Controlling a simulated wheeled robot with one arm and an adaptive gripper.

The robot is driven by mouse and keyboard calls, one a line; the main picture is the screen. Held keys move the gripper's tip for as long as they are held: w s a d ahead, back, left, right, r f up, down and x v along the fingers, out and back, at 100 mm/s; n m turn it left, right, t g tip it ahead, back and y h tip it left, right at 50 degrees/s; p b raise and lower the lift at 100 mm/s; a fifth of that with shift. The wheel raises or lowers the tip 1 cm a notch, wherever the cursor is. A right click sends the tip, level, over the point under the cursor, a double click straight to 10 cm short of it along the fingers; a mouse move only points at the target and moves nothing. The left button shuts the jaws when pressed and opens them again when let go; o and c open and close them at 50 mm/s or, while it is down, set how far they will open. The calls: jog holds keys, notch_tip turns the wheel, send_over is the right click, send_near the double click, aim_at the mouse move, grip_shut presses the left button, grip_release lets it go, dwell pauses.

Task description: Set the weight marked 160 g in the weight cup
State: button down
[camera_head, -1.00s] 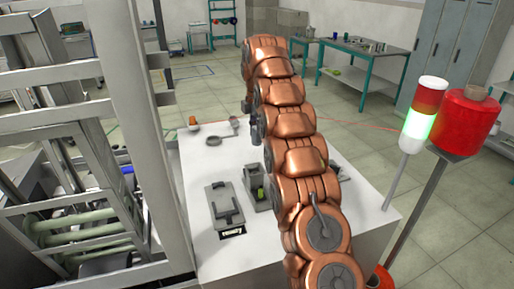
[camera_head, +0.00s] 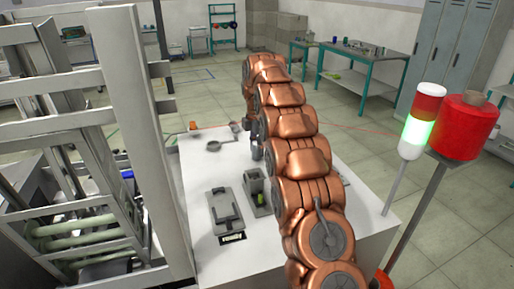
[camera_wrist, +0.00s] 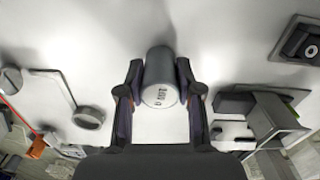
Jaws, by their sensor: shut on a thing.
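My gripper (camera_wrist: 160,88) is shut on a grey cylindrical weight (camera_wrist: 160,97) in the wrist view. One dark finger presses on each side of it. Its pale end face carries a dark marking that I cannot read with certainty. A round grey cup on a thin bent arm (camera_wrist: 88,118), apparently the weight cup, is at the left of the wrist view, apart from the held weight.
The white table (camera_head: 200,176) bears a flat grey plate fixture (camera_head: 227,212) and a grey block with a green piece (camera_head: 254,187). The block stands right of my gripper in the wrist view (camera_wrist: 270,118). A lit signal tower (camera_head: 417,130) and red spool (camera_head: 463,130) stand right.

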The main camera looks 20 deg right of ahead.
jog(key=shift+f, duration=0.2)
jog(key=c, duration=0.8)
grip_release()
jog(key=shift+o, duration=0.2)
jog(key=shift+r, duration=0.1)
jog(key=shift+d+r+b, duration=0.2)
jog(key=shift+r+b, duration=0.6)
jog(key=shift+r, duration=0.95)
notch_tip(320, 180, up, 4)
jog(key=p, duration=0.4)
jog(key=shift+d+r, duration=0.1)
jog(key=shift+d, duration=0.05)
